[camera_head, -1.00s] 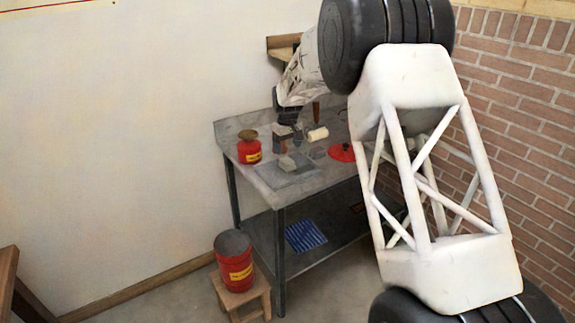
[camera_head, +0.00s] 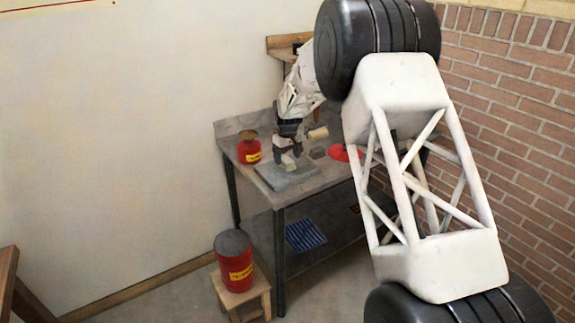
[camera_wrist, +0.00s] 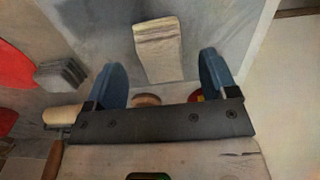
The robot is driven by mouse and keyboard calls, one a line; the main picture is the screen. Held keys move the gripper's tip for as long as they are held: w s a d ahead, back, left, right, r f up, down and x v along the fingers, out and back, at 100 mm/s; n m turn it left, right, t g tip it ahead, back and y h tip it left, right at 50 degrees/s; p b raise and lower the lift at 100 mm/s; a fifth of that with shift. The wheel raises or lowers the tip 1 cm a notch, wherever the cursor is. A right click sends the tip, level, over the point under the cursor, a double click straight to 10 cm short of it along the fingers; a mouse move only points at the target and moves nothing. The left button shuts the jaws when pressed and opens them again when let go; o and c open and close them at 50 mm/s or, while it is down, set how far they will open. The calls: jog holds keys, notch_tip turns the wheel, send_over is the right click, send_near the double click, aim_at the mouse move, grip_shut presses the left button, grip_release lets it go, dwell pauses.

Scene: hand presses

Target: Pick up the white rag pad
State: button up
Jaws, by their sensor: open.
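The white rag pad (camera_wrist: 158,48) lies on a flat grey slab (camera_wrist: 222,25) and shows between the fingers in the wrist view. Its surface is off-white and creased. In the head view the pad (camera_head: 287,162) is small and partly hidden by my gripper (camera_head: 288,150), which is over the slab on the workbench. My gripper (camera_wrist: 163,70) is open, with one blue finger to each side of the pad in the wrist view. Nothing is held.
A grey block (camera_head: 317,152), a red disc (camera_head: 343,153) and a cream roller (camera_head: 317,132) lie right of the slab. A red can (camera_head: 249,149) stands on the bench (camera_head: 300,191) at left. Another red can (camera_head: 235,262) stands on a stool. A blue striped cloth (camera_head: 305,236) is on the lower shelf.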

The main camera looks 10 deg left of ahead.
jog(key=shift+f, duration=1.45)
jog(key=c, duration=1.1)
jog(key=shift+o, duration=0.2)
jog(key=shift+r, duration=0.15)
jog(key=shift+r, duration=0.9)
jog(key=shift+s+d+r, duration=0.1)
jog(key=shift+s+r, duration=0.1)
jog(key=shift+r, duration=0.6)
jog(key=s+d, duration=0.2)
jog(key=s, duration=0.2)
jog(key=s+d+r, duration=0.1)
jog(key=s+d, duration=0.1)
jog(key=s, duration=0.3)
jog(key=s+d, duration=0.2)
jog(key=s, duration=0.3)
jog(key=shift+s+r, duration=0.15)
